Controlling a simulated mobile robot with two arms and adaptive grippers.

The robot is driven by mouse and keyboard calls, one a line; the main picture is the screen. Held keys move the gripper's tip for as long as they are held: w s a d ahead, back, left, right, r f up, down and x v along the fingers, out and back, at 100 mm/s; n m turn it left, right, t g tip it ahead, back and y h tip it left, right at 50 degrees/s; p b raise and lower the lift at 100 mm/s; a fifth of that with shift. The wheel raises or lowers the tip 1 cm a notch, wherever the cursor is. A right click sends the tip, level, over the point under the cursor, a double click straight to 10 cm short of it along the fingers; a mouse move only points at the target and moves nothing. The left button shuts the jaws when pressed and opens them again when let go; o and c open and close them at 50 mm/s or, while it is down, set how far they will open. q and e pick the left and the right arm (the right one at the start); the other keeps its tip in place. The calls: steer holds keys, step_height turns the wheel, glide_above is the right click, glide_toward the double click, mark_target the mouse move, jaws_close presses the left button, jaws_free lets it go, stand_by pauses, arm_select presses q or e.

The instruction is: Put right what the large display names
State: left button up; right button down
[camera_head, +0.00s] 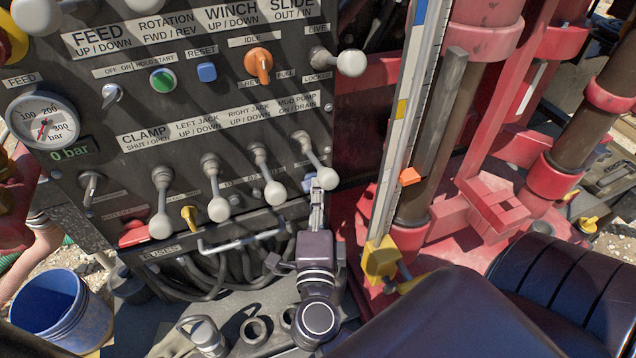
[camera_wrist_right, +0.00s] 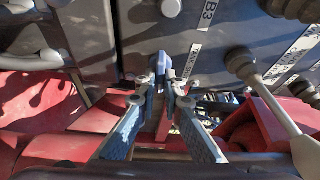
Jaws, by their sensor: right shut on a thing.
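My right gripper (camera_head: 317,195) comes up from the bottom of the head view to the panel, just below the knob of the mud pump lever (camera_head: 327,179). Its fingers (camera_wrist_right: 163,90) are shut on a small blue handle (camera_wrist_right: 161,64) in the right wrist view. A bit of blue (camera_head: 309,183) shows beside the fingertips in the head view. The fingers partly cover the handle, and its exact setting is unclear. A plate marked B3 (camera_wrist_right: 207,15) is above it. The large display is not in view. My left gripper is not in view.
Clamp (camera_head: 161,229), left jack (camera_head: 219,211) and right jack (camera_head: 275,193) levers hang left of the gripper. A pressure gauge (camera_head: 42,121) has a 0 bar readout (camera_head: 70,149). The red mast (camera_head: 470,70) stands right. A blue bucket (camera_head: 60,312) is lower left.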

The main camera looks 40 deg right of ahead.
steer(key=shift+m+p, duration=0.35)
steer(key=shift+m, duration=0.05)
steer(key=shift+f, duration=0.1)
steer(key=c, duration=2.1)
jaws_free()
steer(key=v, duration=1.2)
steer(key=shift+r, duration=0.25)
